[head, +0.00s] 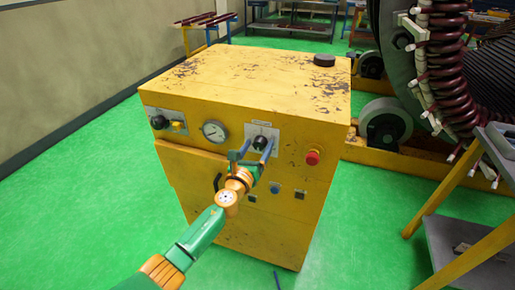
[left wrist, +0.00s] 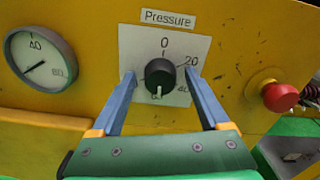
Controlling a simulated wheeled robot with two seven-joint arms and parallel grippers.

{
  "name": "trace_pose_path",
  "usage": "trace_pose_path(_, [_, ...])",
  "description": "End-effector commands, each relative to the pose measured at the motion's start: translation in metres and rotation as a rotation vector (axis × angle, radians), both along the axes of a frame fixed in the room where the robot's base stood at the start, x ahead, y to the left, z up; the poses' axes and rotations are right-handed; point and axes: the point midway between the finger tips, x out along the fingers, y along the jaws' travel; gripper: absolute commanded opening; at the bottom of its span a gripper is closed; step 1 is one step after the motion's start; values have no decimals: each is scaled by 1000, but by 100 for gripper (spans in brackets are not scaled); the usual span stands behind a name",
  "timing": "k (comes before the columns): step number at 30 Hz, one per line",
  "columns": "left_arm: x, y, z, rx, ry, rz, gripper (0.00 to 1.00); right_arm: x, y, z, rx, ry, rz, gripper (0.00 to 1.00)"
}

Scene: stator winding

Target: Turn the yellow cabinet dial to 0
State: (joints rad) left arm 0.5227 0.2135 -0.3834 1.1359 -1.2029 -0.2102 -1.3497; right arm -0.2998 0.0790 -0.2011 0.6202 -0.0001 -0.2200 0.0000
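The yellow cabinet (head: 240,90) stands in the middle of the head view. Its black dial (left wrist: 160,79) sits on a light plate (left wrist: 139,45) under a "Pressure" label. The plate has 0 at the top, 20 at upper right and 40 at lower right. The dial's white pointer faces down, towards a partly hidden mark. My left gripper (head: 256,147) is in front of the dial, fingers open, one on each side. In the left wrist view, gaps show between the fingers and the knob. My right gripper is not in view.
A round gauge (head: 214,131) is left of the dial, and a red button (head: 312,157) is to its right. A black-and-yellow switch panel (head: 165,121) is at the front's left end. A large coil machine (head: 440,70) stands at right. Green floor lies open at left.

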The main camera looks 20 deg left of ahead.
Motion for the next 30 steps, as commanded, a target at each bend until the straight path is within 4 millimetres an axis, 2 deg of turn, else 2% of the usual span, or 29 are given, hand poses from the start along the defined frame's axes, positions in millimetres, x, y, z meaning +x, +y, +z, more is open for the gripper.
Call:
trace_pose_path(1, [0,0,0,0,0,0,68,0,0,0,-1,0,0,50])
trace_pose_path(6, [0,0,0,0,0,1,22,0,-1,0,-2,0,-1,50])
trace_pose_path(9, [0,0,0,0,0,1,0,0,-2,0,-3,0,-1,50])
trace_pose_path(20, [0,0,-1,-70,2,0,0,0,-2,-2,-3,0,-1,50])
trace_pose_path(30, [0,0,-2,-344,13,-1,0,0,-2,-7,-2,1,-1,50])
